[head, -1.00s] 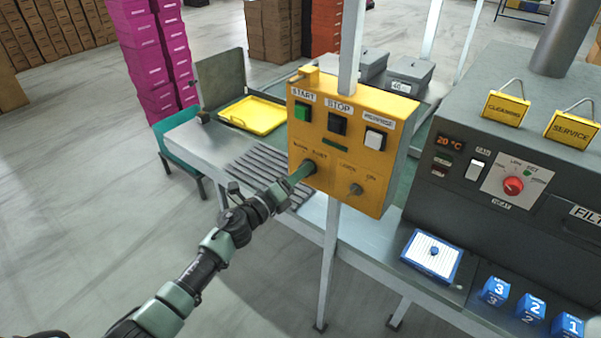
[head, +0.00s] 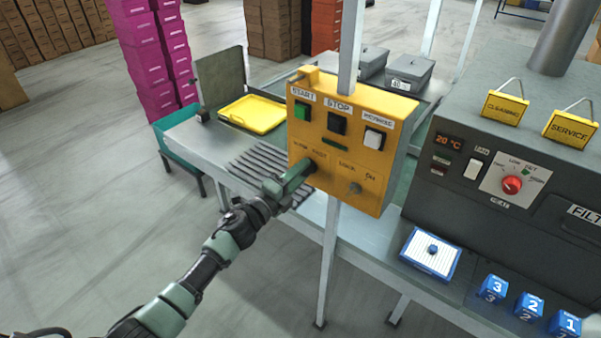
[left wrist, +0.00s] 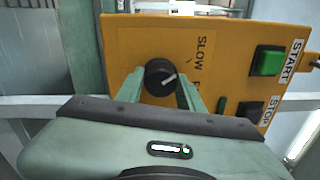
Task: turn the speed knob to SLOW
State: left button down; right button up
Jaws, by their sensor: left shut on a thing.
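The yellow control box (head: 335,150) hangs on a post, with the SLOW and FAST labels low on its left side. My left gripper (head: 308,168) is at the speed knob and mostly hides it in the head view. In the left wrist view the round black knob (left wrist: 160,78) sits between the two green fingers of my left gripper (left wrist: 160,92), which is shut on it. Its white pointer line points right and slightly up in that view, between the labels, leaning a little toward SLOW (left wrist: 203,50). The FAST label is mostly hidden by a finger. My right gripper is not seen.
Green START (head: 302,111), black STOP (head: 337,123) and white (head: 374,139) buttons sit above the knob. A second knob (head: 355,188) is to its right. A yellow tray (head: 253,114) lies behind the box. The dark machine (head: 470,215) with a red dial stands at right.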

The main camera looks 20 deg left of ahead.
pick_arm(q)
jog(key=c, duration=0.9)
grip_release()
jog(key=b+v, duration=0.1)
jog(key=v, duration=0.6)
jog(key=shift+s+b, duration=0.35)
jog(key=shift+a, duration=0.2)
